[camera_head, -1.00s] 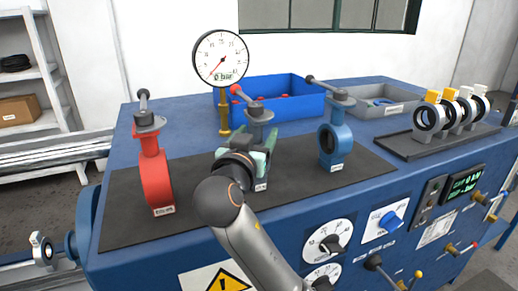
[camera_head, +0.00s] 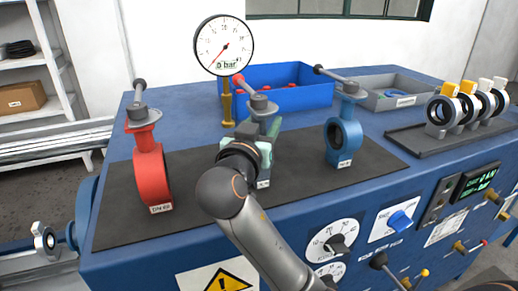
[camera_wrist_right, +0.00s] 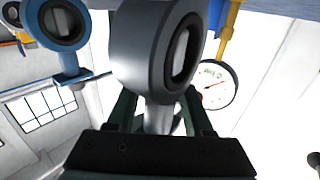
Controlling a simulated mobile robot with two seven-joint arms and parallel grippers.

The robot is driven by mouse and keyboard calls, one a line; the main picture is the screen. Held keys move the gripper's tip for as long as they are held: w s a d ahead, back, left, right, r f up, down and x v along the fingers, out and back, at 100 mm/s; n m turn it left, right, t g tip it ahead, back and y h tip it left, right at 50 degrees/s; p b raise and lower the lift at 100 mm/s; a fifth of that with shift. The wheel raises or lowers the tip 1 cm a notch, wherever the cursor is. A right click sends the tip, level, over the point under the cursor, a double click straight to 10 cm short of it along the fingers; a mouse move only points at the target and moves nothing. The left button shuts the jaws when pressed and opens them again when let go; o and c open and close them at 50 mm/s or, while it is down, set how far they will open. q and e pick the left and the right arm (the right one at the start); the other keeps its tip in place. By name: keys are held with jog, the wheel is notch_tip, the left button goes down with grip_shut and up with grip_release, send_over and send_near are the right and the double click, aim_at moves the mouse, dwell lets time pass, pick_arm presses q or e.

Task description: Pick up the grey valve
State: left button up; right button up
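The grey valve (camera_head: 258,105) stands on the dark mat between the red and blue valves. Its lever has a red tip, and most of its body is hidden behind my right arm in the head view. My right gripper (camera_head: 260,129) is at it, with greenish fingers on either side. In the right wrist view, which is upside down, the grey valve's ring (camera_wrist_right: 150,50) is large and close. Its neck lies between the fingers of the right gripper (camera_wrist_right: 158,110), which look apart with gaps beside the neck. My left gripper is out of view.
The red valve (camera_head: 152,180) stands left and the blue valve (camera_head: 343,140) right on the mat (camera_head: 300,178). A pressure gauge (camera_head: 224,45) rises behind. A blue bin (camera_head: 300,98), a grey tray (camera_head: 400,92) and a rack of rings (camera_head: 440,115) stand farther back and right.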

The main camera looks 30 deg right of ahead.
grip_shut()
dwell(1.0)
jog(key=shift+r, duration=0.15)
